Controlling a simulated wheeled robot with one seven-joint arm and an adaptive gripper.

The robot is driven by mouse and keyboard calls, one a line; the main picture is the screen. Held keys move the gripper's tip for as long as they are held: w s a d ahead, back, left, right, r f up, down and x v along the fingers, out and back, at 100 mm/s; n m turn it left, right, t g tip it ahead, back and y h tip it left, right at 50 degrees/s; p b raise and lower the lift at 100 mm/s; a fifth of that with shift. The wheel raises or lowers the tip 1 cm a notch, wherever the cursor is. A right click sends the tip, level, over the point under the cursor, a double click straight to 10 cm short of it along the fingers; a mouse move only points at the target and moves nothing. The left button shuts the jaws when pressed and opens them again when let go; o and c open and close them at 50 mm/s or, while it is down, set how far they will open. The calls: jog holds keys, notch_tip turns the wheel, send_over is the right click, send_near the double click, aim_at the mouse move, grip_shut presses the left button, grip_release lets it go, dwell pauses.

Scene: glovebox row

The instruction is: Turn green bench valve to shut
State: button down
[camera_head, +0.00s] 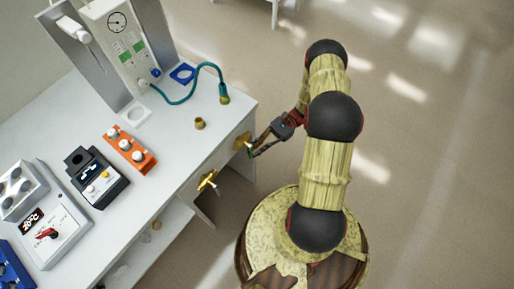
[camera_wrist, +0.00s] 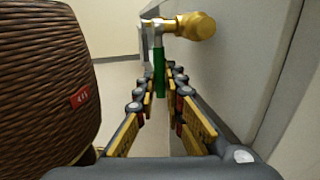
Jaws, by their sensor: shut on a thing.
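The green bench valve has a brass body (camera_head: 242,141) on the front face of the bench near its right corner. In the wrist view its brass body (camera_wrist: 196,26) is at the top, with a silver stem and a green lever (camera_wrist: 160,72) hanging straight down in the picture. My gripper (camera_head: 256,149) reaches the valve from the right. In the wrist view my gripper (camera_wrist: 166,78) is shut on the green lever, with its fingertips on both sides. The lever's lower end is partly hidden between the fingers.
A second brass valve (camera_head: 207,180) sits on the bench front, left of the green one. The bench top (camera_head: 178,165) holds a brass cup (camera_head: 200,124), a teal hose (camera_head: 207,67), an orange rack (camera_head: 131,151) and a black device (camera_head: 97,178). The floor (camera_head: 420,170) to the right is clear.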

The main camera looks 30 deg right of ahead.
dwell(0.3)
jog(key=c, duration=2.1)
grip_release()
jog(key=shift+c, duration=0.2)
jog(key=w+d, duration=0.2)
jog(key=d, duration=1)
jog(key=shift+f, duration=0.15)
jog(key=shift+a, duration=0.1)
